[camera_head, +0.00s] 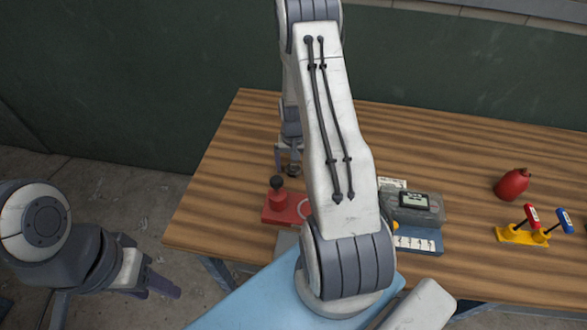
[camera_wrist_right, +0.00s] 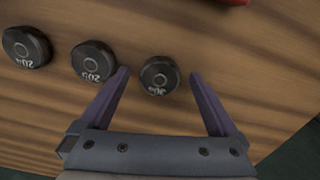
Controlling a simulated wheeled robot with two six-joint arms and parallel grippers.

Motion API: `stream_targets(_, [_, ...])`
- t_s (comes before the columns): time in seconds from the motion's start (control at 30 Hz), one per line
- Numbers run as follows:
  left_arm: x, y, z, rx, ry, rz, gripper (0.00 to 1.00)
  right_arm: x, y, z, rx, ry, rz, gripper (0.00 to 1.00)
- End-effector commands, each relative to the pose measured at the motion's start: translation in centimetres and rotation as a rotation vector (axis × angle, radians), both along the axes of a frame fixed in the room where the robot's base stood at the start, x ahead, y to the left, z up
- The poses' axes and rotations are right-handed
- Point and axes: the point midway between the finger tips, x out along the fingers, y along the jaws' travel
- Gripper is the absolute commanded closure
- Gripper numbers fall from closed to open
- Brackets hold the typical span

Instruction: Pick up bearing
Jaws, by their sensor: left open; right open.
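Three dark round bearings with pale numbers lie in a row on the wooden table in the right wrist view: a left one (camera_wrist_right: 27,48), a middle one (camera_wrist_right: 94,61) and a right one (camera_wrist_right: 160,75). My right gripper (camera_wrist_right: 160,73) is open, with its two purple fingers on either side of the right bearing and a gap to each. In the head view this gripper (camera_head: 290,160) is over the table's left part, and the bearings cannot be made out there. My left gripper (camera_head: 160,286) is open and empty, off the table at lower left.
On the table (camera_head: 235,180) stand a red block with a dark knob (camera_head: 284,207), a grey device (camera_head: 412,208), a red rounded object (camera_head: 512,184) and a yellow holder (camera_head: 522,236) with red- and blue-handled tools. My right arm hides the table's middle.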

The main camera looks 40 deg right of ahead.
Motion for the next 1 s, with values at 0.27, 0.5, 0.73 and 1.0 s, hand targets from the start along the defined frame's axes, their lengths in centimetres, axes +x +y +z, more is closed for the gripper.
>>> stream_targets(0.27, [0.0,0.0,0.0,0.0,0.0,0.0,0.5,0.0,0.0,0.0,0.0,0.0,0.0,0.76])
stream_targets(0.5, [0.0,0.0,0.0,0.0,0.0,0.0,0.5,0.0,0.0,0.1,-0.001,-0.001,0.0,1.0])
stream_targets(0.73, [0.0,0.0,-0.3,0.0,0.0,0.0,0.5,0.1,0.0,0.7,-0.001,-0.002,0.0,1.0])
stream_targets(1.0, [0.0,0.0,-1.8,0.0,0.0,-0.001,0.5,-0.4,-0.4,4.4,-0.002,-0.004,-0.004,1.0])
